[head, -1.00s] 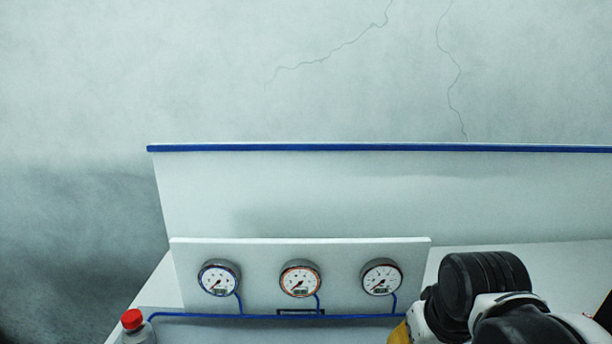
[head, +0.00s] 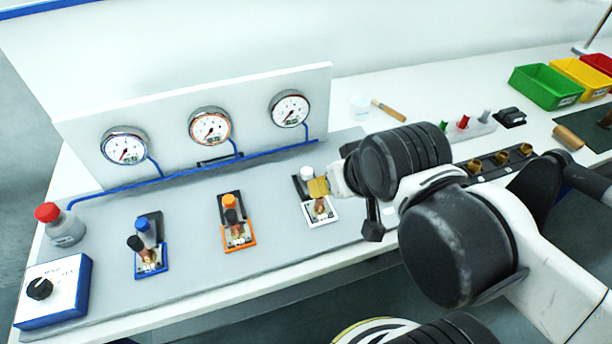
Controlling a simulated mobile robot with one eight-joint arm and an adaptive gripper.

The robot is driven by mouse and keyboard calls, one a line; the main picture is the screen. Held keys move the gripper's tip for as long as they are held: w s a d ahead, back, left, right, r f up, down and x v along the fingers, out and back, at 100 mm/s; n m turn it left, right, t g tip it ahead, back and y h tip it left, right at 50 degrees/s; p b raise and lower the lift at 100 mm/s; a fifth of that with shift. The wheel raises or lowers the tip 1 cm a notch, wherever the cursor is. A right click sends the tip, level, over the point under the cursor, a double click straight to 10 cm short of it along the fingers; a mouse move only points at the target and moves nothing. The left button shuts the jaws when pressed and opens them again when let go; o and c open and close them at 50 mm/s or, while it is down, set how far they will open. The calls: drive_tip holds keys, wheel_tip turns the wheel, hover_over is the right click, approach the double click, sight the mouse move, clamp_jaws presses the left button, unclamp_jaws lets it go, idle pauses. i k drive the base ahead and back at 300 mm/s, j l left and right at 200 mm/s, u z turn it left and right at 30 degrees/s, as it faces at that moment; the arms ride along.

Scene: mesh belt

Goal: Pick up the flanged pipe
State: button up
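I cannot pick out the flanged pipe for certain in the head view. A tan cylinder (head: 568,137) lies on the table at the right, and several brass fittings sit in a dark rack (head: 470,170), partly behind my arm. My arm crosses the right half of the view. A small black part (head: 373,225) hangs below my wrist and may belong to my gripper. My gripper's fingertips are not clearly shown, so I cannot tell whether it is open or shut.
A gauge panel (head: 215,125) stands behind valve stations with blue, orange (head: 239,236) and white bases. A red-capped bottle (head: 62,228) and a knob box (head: 53,290) are at left. Green (head: 545,88) and yellow (head: 580,78) bins stand back right. A wooden-handled tool (head: 388,110) lies behind my arm.

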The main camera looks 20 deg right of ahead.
sight(319, 210)
drive_tip(key=u, duration=1.45)
drive_tip(key=l+z, duration=0.1)
drive_tip(key=z, duration=1.35)
drive_tip(key=k+l, duration=0.75)
drive_tip(key=l, duration=0.15)
drive_tip(key=l+u, duration=0.05)
